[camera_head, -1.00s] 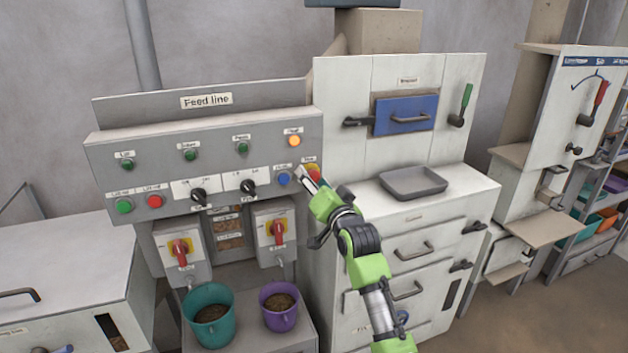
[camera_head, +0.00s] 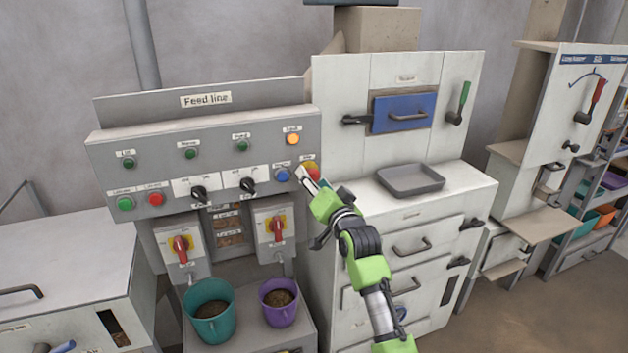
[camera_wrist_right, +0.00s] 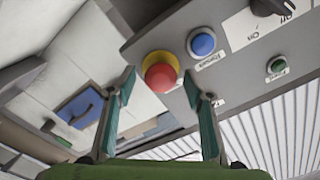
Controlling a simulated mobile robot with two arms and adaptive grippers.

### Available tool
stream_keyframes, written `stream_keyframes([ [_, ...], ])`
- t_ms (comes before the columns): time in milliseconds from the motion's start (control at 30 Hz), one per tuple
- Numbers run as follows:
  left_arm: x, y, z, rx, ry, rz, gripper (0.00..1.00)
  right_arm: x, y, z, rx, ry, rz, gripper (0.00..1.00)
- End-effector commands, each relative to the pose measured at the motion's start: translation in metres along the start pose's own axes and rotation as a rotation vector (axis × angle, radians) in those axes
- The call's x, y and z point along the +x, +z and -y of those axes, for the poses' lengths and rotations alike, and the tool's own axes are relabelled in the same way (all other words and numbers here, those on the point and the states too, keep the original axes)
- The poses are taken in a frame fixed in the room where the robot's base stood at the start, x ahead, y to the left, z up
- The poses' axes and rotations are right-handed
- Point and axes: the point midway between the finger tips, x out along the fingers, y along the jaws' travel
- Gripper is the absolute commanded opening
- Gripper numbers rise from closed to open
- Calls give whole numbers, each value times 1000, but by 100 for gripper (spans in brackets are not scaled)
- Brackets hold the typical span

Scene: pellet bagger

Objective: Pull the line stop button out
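The line stop button is a red mushroom button on a yellow collar (camera_wrist_right: 160,72) at the right end of the grey feed line panel (camera_head: 220,150). In the head view the button (camera_head: 311,171) is partly hidden by my right gripper (camera_head: 303,177). In the right wrist view the button lies ahead, between the lines of the two fingers of my right gripper (camera_wrist_right: 165,90). The fingers are apart, with nothing between them that they grip. Whether a fingertip touches the button I cannot tell. My left gripper is not in view.
A blue button (camera_head: 282,175) sits just left of the stop button. Black rotary knobs (camera_head: 248,185) and red-yellow switches (camera_head: 278,228) are farther left and below. A cabinet with a grey tray (camera_head: 410,179) stands to the right. A teal bucket (camera_head: 209,328) and a purple bucket (camera_head: 279,315) stand below.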

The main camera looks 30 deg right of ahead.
Motion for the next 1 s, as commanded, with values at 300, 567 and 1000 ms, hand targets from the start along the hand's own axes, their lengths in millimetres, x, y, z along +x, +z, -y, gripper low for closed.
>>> stream_keyframes([
  [300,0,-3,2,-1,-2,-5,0,-4,-1,0,0,-1,-2,47],
  [567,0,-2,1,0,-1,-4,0,-46,0,0,0,-2,-2,47],
  [1000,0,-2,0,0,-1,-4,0,-118,-1,0,0,0,-2,47],
])
